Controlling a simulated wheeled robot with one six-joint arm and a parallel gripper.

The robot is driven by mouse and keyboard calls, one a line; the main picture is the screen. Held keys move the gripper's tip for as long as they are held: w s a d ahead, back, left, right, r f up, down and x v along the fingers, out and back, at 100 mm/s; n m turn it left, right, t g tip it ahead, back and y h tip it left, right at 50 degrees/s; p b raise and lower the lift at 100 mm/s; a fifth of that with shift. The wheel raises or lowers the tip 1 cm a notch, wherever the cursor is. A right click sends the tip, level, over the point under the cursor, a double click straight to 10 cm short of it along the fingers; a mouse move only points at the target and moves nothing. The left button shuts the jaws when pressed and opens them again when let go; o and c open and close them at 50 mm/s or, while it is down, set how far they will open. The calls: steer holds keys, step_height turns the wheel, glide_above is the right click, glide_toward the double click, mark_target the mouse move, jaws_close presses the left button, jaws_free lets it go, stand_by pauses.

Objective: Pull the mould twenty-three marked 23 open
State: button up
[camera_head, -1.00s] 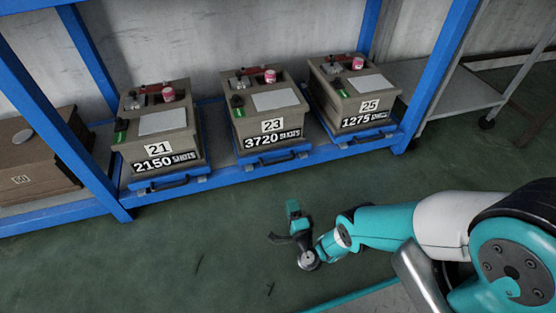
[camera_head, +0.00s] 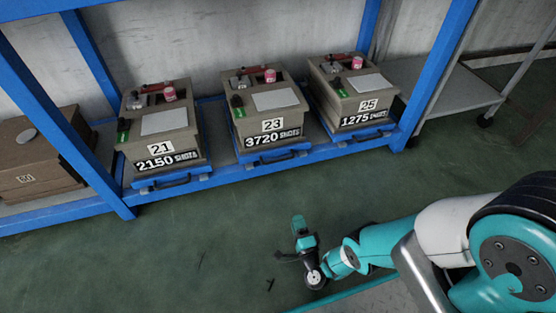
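The mould marked 23 (camera_head: 255,115) is a grey-brown box in the middle of three on the low blue shelf. Its front label reads 3720 shots. It sits on a blue drawer tray with a dark handle (camera_head: 275,159) at the front. A red part, a pink jar and a pale plate show on its top. My gripper (camera_head: 287,238) is in front of the shelf, below and right of the handle in the picture, apart from it. Its fingers are small and partly turned away, so its opening is unclear. I see nothing held in it.
Mould 21 (camera_head: 160,125) stands left and mould 25 (camera_head: 352,95) right, each on its own blue tray. A brown box (camera_head: 38,165) lies far left. Blue rack posts (camera_head: 432,75) frame the shelf. The green floor (camera_head: 170,250) in front is clear.

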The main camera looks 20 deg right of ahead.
stand_by(0.5)
step_height(320, 180, up, 20)
steer(key=p, duration=1.9)
steer(key=shift+p, duration=0.4)
